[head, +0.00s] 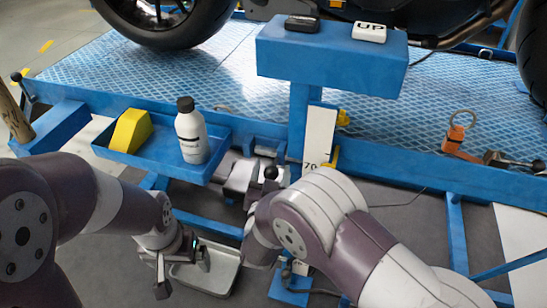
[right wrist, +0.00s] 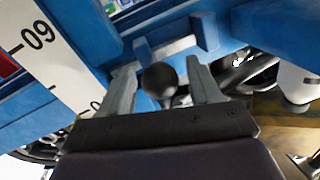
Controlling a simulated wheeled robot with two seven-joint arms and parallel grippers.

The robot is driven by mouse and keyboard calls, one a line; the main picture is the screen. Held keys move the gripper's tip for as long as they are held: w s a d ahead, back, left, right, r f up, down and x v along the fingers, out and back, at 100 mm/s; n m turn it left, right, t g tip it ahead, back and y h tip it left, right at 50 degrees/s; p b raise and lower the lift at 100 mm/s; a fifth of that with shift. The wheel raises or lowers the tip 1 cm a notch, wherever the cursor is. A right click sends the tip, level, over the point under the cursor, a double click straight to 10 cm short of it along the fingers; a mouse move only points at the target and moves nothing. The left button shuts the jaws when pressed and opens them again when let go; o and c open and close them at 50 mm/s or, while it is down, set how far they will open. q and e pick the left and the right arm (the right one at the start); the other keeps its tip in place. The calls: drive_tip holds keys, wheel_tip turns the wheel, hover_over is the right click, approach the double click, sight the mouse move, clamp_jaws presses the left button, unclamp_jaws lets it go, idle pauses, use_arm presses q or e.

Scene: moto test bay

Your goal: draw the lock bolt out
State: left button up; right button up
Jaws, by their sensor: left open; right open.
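The lock bolt shows as a black ball knob (head: 271,172) in front of the blue lift frame, left of the post; its shaft is mostly hidden. In the right wrist view the knob (right wrist: 160,80) sits between the two grey fingers of my open right gripper (right wrist: 159,66), with a gap visible on each side. A blue bracket (right wrist: 180,45) lies just beyond the fingertips. My left gripper (head: 178,272) is open and empty, low at the left, away from the knob.
A blue tray (head: 104,151) with a yellow wedge (head: 130,130) and a white bottle (head: 191,136) stands left of the knob. A numbered scale (head: 318,136) and a post with a button box (head: 330,62) stand to its right. A grey tray (head: 222,272) lies below.

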drive_tip(key=shift+w, duration=0.15)
drive_tip(key=shift+c, duration=0.3)
clamp_jaws()
drive_tip(key=a, duration=0.1)
drive_tip(key=w+a, duration=0.1)
drive_tip(key=a, duration=0.3)
drive_tip(key=shift+w+r, duration=0.15)
drive_tip(key=shift+w, duration=0.1)
